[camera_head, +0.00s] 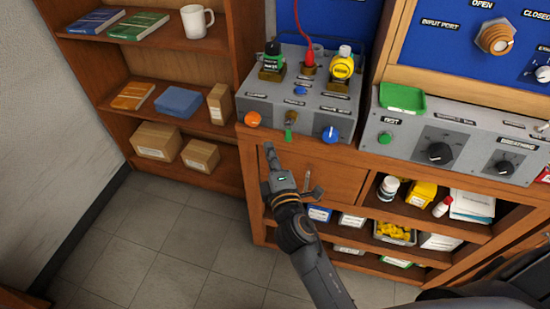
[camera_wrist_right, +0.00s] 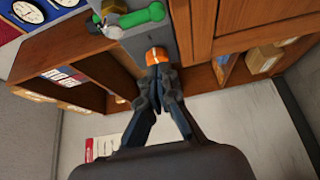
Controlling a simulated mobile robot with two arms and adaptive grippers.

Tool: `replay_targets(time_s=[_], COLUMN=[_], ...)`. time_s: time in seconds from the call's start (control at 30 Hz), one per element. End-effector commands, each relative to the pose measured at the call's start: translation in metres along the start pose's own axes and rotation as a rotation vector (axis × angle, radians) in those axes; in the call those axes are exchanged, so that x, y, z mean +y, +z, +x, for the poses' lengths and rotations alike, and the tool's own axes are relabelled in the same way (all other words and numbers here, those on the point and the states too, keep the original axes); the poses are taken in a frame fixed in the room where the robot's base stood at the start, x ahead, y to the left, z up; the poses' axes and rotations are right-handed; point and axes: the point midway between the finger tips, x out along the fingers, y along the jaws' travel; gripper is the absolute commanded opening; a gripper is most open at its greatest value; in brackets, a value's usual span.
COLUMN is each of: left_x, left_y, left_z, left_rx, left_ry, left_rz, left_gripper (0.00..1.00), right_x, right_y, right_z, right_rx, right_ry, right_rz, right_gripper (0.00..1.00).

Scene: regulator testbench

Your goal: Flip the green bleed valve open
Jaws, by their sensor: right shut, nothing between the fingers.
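The green bleed valve lever (camera_head: 288,134) hangs down from a brass valve body (camera_head: 291,117) at the front of the grey panel on the wooden cabinet. In the right wrist view the green lever (camera_wrist_right: 143,16) shows at the top, beyond my fingers. My right gripper (camera_head: 268,147) is shut and empty, just below the panel's front edge, a little left of the lever and apart from it. In the wrist view its fingertips (camera_wrist_right: 158,72) are together, close to an orange knob (camera_wrist_right: 156,60); I cannot tell if they touch it. My left gripper is not in view.
The orange knob (camera_head: 252,119) and a blue knob (camera_head: 330,134) flank the valve on the panel. Green and yellow bottle-like fittings (camera_head: 342,63) and a red hose (camera_head: 306,45) stand behind. A bookshelf (camera_head: 150,60) is at left. Open floor (camera_head: 180,220) lies in front.

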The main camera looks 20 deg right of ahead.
Motion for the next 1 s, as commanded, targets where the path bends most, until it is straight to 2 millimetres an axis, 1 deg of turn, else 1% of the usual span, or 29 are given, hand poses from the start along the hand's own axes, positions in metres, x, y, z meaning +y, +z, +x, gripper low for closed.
replay_targets(time_s=[0.03,0.2,0.3,0.4,0.5,0.63,1.0], left_x=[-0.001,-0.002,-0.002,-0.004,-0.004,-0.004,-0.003], left_y=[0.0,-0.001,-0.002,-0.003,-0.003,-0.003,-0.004], left_z=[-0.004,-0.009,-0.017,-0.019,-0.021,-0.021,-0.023], left_rx=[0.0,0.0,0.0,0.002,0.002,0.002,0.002], left_ry=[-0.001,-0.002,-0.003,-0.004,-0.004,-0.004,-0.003], left_rz=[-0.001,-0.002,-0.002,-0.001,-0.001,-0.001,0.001], left_gripper=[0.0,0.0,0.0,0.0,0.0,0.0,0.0], right_x=[0.004,0.003,0.002,0.001,0.001,0.0,0.0], right_y=[0.0,0.0,0.017,0.028,0.034,0.038,0.038], right_z=[0.013,0.048,0.039,0.035,0.033,0.031,0.031], right_rx=[0.001,0.001,-0.001,0.0,0.0,0.001,0.001], right_ry=[0.003,0.002,-0.003,-0.002,-0.001,0.0,-0.003], right_rz=[-0.001,0.0,-0.003,-0.001,0.0,0.001,-0.004], right_gripper=[0.0,0.0,0.0,0.0,0.0,0.0,0.0])
